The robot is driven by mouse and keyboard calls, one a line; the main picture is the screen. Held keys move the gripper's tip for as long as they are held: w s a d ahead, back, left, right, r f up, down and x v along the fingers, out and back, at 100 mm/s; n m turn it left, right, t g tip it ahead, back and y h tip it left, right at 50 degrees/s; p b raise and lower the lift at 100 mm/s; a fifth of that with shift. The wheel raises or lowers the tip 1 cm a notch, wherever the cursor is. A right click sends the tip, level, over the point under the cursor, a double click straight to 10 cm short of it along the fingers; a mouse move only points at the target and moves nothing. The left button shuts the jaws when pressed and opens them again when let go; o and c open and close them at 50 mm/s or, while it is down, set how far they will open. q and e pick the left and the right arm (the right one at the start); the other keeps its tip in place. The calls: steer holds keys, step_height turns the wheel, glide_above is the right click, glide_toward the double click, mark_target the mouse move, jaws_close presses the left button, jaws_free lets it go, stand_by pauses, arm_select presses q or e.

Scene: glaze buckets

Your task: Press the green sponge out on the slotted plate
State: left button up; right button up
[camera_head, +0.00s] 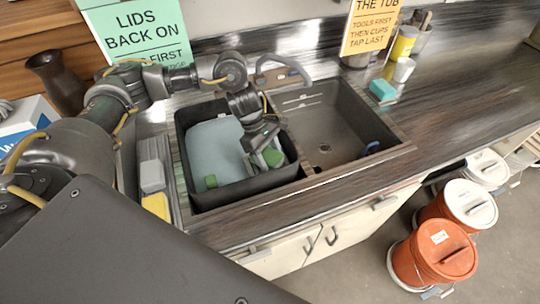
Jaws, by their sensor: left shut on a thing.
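My left gripper (264,146) reaches down into the right part of a black tub (240,192) and is shut on a green block (273,157), which looks like the green sponge. The gripper hides part of it. The tub holds pale blue-grey water (215,145). I cannot make out the slotted plate for certain; pale slots (300,100) show at the back of the sink. My right gripper is not in view.
A yellow block (157,205) and a grey block (152,176) lie left of the tub. A teal block (383,90) and cups stand at back right. Lidded buckets (433,257) stand on the floor.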

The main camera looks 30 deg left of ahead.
arm_select(q)
steer(key=shift+f+b, duration=0.15)
steer(key=shift+b, duration=0.25)
stand_by(0.9)
stand_by(0.6)
steer(key=shift+r+p, duration=1.5)
steer(key=shift+r, duration=2.1)
